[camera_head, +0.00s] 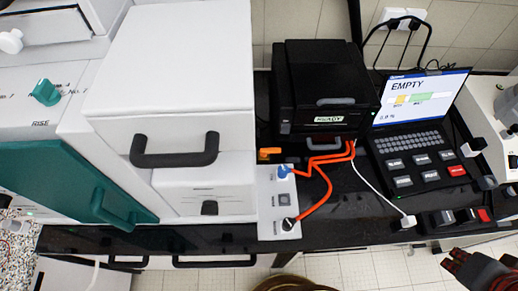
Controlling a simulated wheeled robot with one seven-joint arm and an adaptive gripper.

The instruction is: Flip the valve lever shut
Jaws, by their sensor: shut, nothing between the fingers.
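A small orange piece (269,153), which looks like the valve lever, sits at the top of a white panel (268,215) beside the large white machine. It lies roughly sideways in the picture; its exact setting is too small to tell. The panel also carries a blue fitting (283,171) and a black fitting (288,224) with orange hoses (325,180). My gripper (456,262) is at the lower right, partly cut off by the picture edge. It is shut and empty, well apart from the orange piece and the panel.
A black printer-like box (325,85) stands behind the hoses. A laptop-like console (415,130) reading EMPTY is to its right. A white cable (380,190) crosses the black counter (350,230). The white machine's black handle (175,155) juts forward at left.

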